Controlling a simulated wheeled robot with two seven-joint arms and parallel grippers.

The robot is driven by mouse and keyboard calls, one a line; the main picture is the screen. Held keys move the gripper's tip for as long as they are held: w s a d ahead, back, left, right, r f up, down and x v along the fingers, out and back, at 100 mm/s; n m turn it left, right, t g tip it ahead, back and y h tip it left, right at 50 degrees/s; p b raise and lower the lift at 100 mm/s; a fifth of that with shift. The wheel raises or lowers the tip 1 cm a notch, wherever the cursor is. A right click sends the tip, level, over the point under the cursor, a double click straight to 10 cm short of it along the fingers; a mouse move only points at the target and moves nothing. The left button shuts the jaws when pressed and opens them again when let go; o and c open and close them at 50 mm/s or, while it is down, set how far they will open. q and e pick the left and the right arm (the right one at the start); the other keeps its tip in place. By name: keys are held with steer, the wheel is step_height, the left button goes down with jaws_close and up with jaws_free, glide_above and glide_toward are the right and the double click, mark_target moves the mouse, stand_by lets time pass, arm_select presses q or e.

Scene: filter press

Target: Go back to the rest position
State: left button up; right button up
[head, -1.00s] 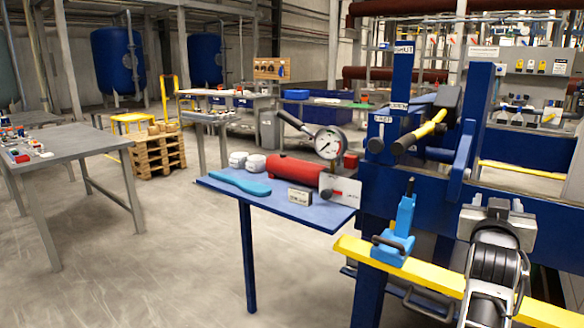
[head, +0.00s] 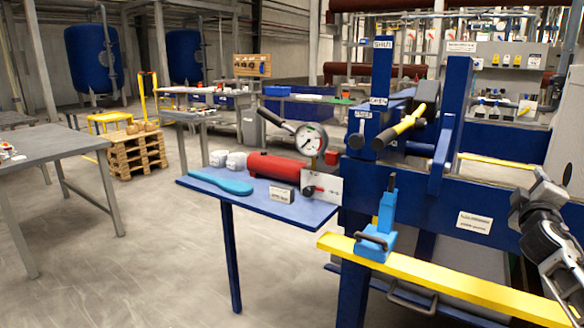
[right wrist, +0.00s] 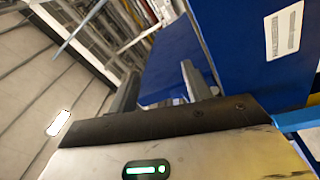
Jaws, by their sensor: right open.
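My right gripper (head: 527,193) is at the right edge of the head view, beside the blue press frame (head: 480,140) and above the yellow bar (head: 450,285). Its jaws are apart and I see nothing held. In the right wrist view the fingers (right wrist: 158,90) show partly above the gripper body, with a blue panel of the press (right wrist: 190,55) behind them. The wrist view looks up toward the ceiling. My left gripper is not in view.
A blue shelf (head: 290,208) carries a red cylinder (head: 270,167), a gauge (head: 310,139) and a light-blue tool (head: 222,182). A light-blue clamp-like device (head: 378,238) stands at the yellow bar. A grey table (head: 50,147) stands left; floor between is clear.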

steer(key=s+a+f+m+g+y, duration=0.15)
steer(key=a+f+y, duration=0.25)
steer(key=a+f, duration=0.4)
steer(key=s+a+f+y, duration=0.3)
steer(key=a+f, duration=0.5)
steer(key=s+a+f+m+g+y, duration=0.15)
steer(key=a+f+y, duration=0.25)
steer(key=a+f, duration=0.4)
steer(key=s+a+f+m+g+y, duration=0.1)
steer(key=s+a+f, duration=0.3)
steer(key=s+a, duration=0.4)
steer(key=s+a+f+m+g+y, duration=0.1)
steer(key=s+a+f, duration=0.3)
steer(key=s+a, duration=0.5)
steer(key=s+y, duration=0.1)
steer(key=s, duration=0.7)
steer(key=shift+s+a+f+g, duration=0.15)
steer(key=shift+s+a+g, duration=0.1)
steer(key=shift+g, duration=0.05)
